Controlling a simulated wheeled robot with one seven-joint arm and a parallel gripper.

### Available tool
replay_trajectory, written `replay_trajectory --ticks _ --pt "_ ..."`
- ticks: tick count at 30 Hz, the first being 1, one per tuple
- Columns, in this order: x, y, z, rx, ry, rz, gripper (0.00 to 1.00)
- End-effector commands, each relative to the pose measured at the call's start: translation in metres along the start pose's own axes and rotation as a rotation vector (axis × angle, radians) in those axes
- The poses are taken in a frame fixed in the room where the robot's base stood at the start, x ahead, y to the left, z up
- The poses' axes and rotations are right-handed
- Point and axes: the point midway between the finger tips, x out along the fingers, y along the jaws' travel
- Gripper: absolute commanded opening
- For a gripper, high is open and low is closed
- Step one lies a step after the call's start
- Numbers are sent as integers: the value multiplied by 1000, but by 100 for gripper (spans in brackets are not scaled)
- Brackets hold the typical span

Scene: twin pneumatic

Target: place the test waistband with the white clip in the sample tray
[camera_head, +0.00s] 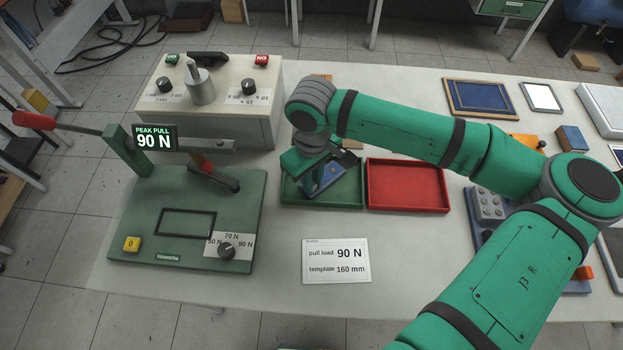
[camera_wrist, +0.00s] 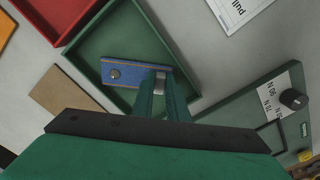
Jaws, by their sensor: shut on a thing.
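A blue band with orange edges and a round metal button (camera_wrist: 136,74) is over the green tray (camera_wrist: 166,22) in the wrist view. My gripper (camera_wrist: 160,84) is shut on its right part, where a small pale piece shows between the fingers; I cannot tell clearly whether this is the white clip. In the head view the blue band (camera_head: 331,172) shows under my gripper (camera_head: 318,188), inside the outline of the green tray (camera_head: 345,201). I cannot tell whether it touches the tray floor.
A red tray (camera_head: 408,187) stands empty right beside the green one. A green pull tester (camera_head: 190,220) with a "90 N" display is at the left, and a pale control box (camera_head: 225,108) is behind. A card (camera_head: 336,261) reading 90 N and 160 mm lies in front.

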Motion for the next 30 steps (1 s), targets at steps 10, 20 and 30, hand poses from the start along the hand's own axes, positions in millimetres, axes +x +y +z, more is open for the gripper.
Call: replay_trajectory --ticks 10,20,30 --pt "3 0 0 0 0 1 32" --pt "2 0 0 0 0 1 32" --pt "-47 0 -1 0 3 2 32"
